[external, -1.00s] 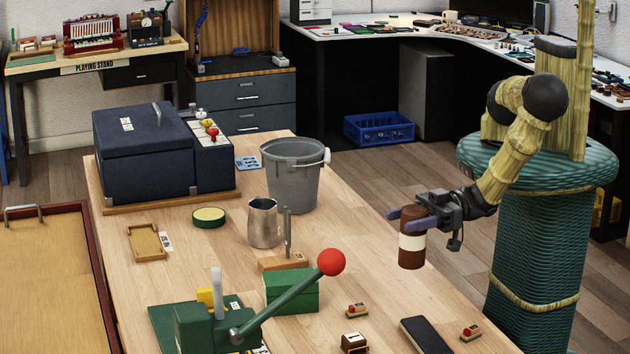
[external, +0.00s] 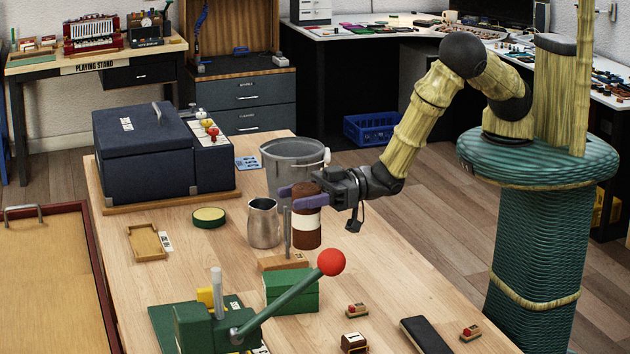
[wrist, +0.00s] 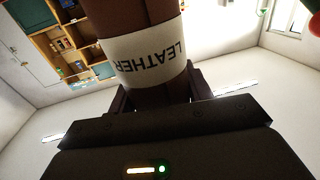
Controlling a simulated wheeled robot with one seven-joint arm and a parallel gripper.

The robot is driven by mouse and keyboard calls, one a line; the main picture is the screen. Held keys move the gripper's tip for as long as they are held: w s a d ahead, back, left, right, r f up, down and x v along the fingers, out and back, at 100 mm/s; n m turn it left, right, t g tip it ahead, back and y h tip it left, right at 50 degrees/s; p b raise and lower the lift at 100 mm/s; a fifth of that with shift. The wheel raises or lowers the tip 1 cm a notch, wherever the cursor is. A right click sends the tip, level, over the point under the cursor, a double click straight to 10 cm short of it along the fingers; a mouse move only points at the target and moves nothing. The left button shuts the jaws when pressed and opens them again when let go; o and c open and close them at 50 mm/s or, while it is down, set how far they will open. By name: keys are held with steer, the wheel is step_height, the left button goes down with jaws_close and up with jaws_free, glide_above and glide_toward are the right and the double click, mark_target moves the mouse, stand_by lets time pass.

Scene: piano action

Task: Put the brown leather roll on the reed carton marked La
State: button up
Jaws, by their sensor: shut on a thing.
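The brown leather roll (external: 307,235) is upright, with a pale band around its middle. In the wrist view the band of the roll (wrist: 150,58) reads LEATHER. My gripper (external: 297,195) is shut around the upper part of the roll and holds it over the workbench, in front of the grey bucket and right of the metal jug. I cannot make out a La mark on anything, so I cannot tell which thing is the reed carton. A green box (external: 292,292) sits below and in front of the roll, its marking unreadable.
A grey bucket (external: 285,165) and a metal jug (external: 262,224) stand close to the roll. A wooden block with an upright metal rod (external: 288,235) stands just in front. A green lever press with a red ball (external: 331,262) is nearer.

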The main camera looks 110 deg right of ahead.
steer(key=w+d+r, duration=0.2)
steer(key=w, duration=0.1)
steer(key=shift+d, duration=0.1)
steer(key=shift+f, duration=0.1)
steer(key=shift+f+p, duration=0.85)
steer(key=shift+f, duration=1.95)
steer(key=shift+f+p, duration=0.55)
steer(key=shift+f, duration=1.55)
steer(key=shift+f, duration=0.1)
steer(key=o, duration=1)
